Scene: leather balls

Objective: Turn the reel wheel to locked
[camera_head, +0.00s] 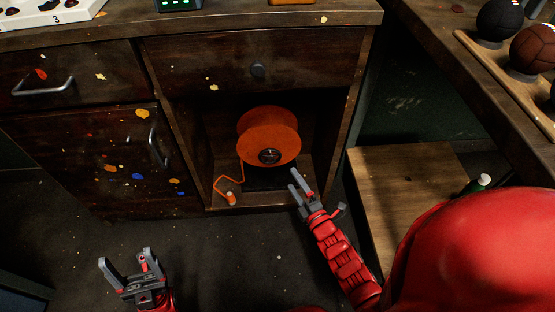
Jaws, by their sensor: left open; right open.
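The orange reel wheel (262,130) stands in the open lower compartment of the dark wooden cabinet, with a dark round hub on its face. An orange cord runs from it down to a small orange end piece (231,198) at the compartment's front edge. I cannot read any lock marking on the reel. My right gripper (297,180) is open and empty, just in front of and below the reel at its right, apart from it in the picture. My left gripper (126,260) is open and empty, low over the floor at the left.
A paint-spotted door (110,160) is at left. A wooden surface (400,185) with a green-capped item (478,184) stands right. Leather balls (534,48) rest on a rack at upper right. The floor between is clear.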

